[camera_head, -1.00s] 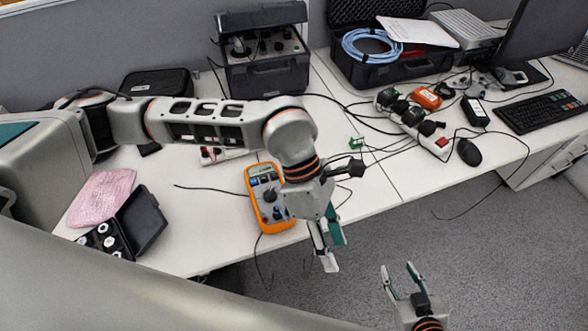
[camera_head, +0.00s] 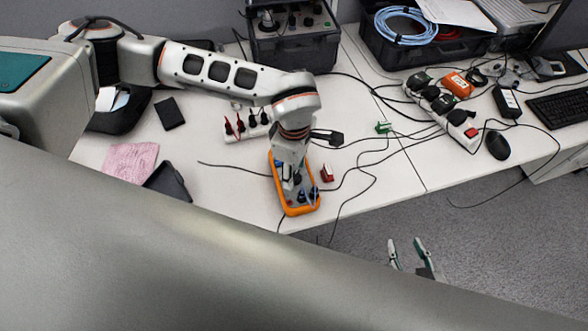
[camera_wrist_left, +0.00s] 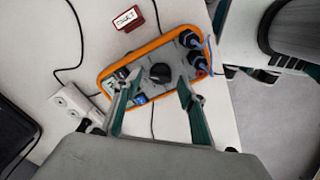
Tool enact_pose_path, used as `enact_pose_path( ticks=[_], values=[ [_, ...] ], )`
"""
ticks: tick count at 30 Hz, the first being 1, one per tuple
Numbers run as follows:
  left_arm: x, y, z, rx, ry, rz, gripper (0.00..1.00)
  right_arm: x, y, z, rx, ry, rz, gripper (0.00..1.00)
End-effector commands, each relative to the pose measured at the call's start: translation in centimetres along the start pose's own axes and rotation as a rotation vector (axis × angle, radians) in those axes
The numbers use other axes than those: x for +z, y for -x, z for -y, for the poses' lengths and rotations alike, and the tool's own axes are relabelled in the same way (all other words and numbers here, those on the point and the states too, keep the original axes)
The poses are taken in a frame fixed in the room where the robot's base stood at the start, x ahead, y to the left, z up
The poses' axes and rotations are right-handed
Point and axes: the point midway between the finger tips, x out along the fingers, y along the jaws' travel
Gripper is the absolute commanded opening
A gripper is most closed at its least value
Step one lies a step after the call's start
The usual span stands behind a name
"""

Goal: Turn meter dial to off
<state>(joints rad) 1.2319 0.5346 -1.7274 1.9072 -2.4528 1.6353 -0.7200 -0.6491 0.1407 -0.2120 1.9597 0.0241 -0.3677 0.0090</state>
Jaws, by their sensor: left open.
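The meter (camera_head: 291,208) has an orange frame and lies face up near the table's front edge. Its black dial (camera_wrist_left: 159,73) shows clearly in the left wrist view, at the middle of the meter's grey face. My left gripper (camera_head: 297,190) is over the meter in the head view. In the left wrist view my left gripper (camera_wrist_left: 155,98) is open, its green-lined fingers on either side of the dial's near side, apart from it. The dial's pointer setting is too small to read. My right gripper (camera_head: 410,252) is open and empty, beyond the table's front edge.
A red label block (camera_head: 327,174) lies right of the meter. A power strip (camera_head: 247,127) with red plugs lies behind it. Cables with plugs (camera_wrist_left: 193,50) run from the meter's end. A pink cloth (camera_head: 130,161) lies to the left.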

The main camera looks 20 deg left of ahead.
Motion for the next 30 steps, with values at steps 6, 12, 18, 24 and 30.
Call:
enact_pose_path(
  ticks=[6, 12, 18, 24, 30],
  values=[
    [0.03, -0.87, 0.03, -0.001, 0.0, 0.0, 0.41, -0.05, 0.05, -0.01, 0.0, 0.0, 0.0, 0.4],
    [0.03, -0.86, 0.03, -0.001, 0.0, 0.0, 0.36, -0.06, 0.05, 0.0, 0.0, 0.0, 0.0, 0.4],
    [0.04, -0.85, 0.03, -0.001, 0.0, 0.001, 0.03, -0.13, 0.05, 0.0, 0.0, 0.0, -0.001, 0.4],
    [0.04, -0.86, 0.03, 0.0, 0.011, 0.001, 0.03, -0.21, 0.01, 0.0, 0.0, 0.0, -0.004, 0.4],
    [0.05, -0.94, 0.04, 0.0, 0.08, 0.001, 0.03, 0.16, -0.27, 0.07, 0.0, -0.001, -0.005, 0.4]
  ],
)
